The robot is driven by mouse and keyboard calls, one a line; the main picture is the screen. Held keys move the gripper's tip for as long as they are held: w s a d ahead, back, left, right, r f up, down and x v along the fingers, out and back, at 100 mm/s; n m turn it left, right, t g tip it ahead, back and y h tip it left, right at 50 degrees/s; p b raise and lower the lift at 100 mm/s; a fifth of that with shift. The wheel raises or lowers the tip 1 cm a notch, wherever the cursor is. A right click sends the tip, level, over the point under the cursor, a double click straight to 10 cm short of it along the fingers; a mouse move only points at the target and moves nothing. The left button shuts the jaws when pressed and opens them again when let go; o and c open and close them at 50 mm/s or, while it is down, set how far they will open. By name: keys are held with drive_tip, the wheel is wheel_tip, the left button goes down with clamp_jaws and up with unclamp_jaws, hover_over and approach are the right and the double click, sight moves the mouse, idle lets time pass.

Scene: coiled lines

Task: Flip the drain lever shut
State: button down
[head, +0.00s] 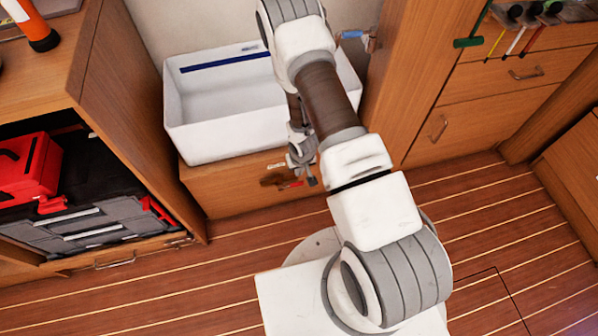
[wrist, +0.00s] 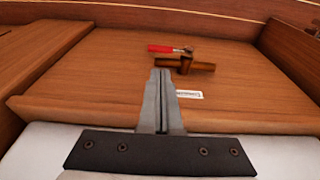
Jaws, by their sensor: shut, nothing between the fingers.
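The drain lever has a red handle (head: 296,184) on a brass-brown valve (head: 271,181), mounted on the wooden front below the white basin. In the wrist view the red handle (wrist: 160,48) points left and the valve body (wrist: 200,66) extends right, so the lever lies roughly in line with the body. My gripper (wrist: 161,72) is shut and empty. In the wrist view its fingertips appear just below the handle, with no clear contact. In the head view my gripper (head: 311,181) is beside the handle's right end, and my arm hides part of the panel.
The white basin (head: 215,140) stands above the panel. A small white label (wrist: 189,95) is on the panel near the fingers. An open shelf at left holds a red toolbox (head: 25,168) and a grey case (head: 85,230). Wooden drawers (head: 500,80) stand at right. The striped floor is clear.

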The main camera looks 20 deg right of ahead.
sight(298, 184)
drive_tip(key=f+b, duration=0.1)
drive_tip(key=f, duration=0.2)
drive_tip(key=w+f+b, duration=0.1)
drive_tip(key=f, duration=0.3)
drive_tip(key=w+f+b, duration=0.1)
drive_tip(key=f+b, duration=0.1)
drive_tip(key=f, duration=0.1)
drive_tip(key=shift+f, duration=0.25)
drive_tip(key=shift+d+f, duration=0.1)
drive_tip(key=shift+d, duration=0.05)
